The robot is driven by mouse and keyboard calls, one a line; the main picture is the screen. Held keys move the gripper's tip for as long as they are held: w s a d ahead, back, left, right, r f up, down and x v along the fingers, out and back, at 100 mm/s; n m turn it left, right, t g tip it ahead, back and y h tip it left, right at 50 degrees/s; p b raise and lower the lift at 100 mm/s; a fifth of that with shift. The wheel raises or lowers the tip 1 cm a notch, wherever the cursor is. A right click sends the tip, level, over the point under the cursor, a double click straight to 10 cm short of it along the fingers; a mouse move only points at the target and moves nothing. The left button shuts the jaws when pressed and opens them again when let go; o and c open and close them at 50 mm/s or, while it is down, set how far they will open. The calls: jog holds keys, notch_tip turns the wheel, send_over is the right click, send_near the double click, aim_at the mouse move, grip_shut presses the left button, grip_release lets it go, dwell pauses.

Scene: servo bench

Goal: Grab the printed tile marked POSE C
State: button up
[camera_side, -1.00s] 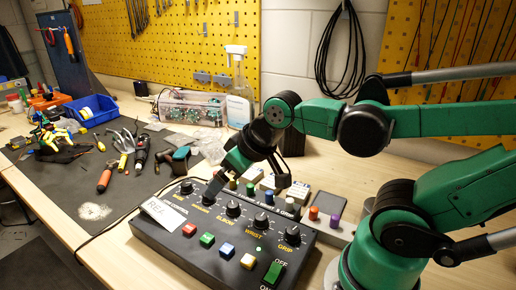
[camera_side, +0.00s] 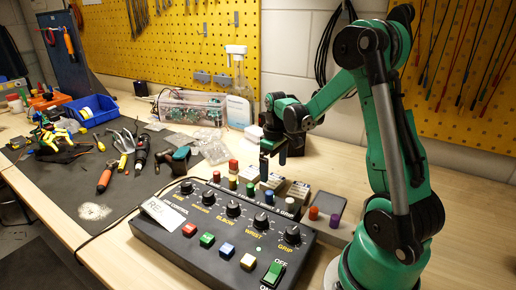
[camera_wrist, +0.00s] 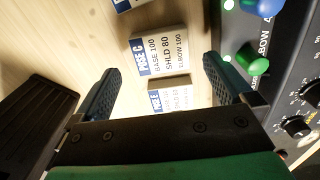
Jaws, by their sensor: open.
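The tile marked POSE C (camera_wrist: 168,57) is white with a blue band and lines reading BASE 100, SHLD 80, ELBOW 100. In the wrist view it lies ahead of and between the spread fingers of my gripper (camera_wrist: 161,70). The gripper is open, and neither finger appears to touch the tile. A second tile (camera_wrist: 176,104) lies nearer my palm, its print partly hidden. In the side view my gripper (camera_side: 272,158) points down above the tiles behind the control box; I cannot tell there which tile is POSE C.
The black control box (camera_side: 205,240) with knobs and coloured buttons stands in front of the tiles. A white card (camera_side: 163,213) lies on its left end. A third blue-marked tile (camera_wrist: 126,5) is at the wrist view's top edge. Tools lie on a dark mat at left.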

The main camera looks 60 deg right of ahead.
aim_at(273, 180)
jog(key=shift+f, duration=2)
jog(key=c, duration=1.2)
jog(key=shift+r, duration=0.1)
jog(key=shift+c, duration=0.2)
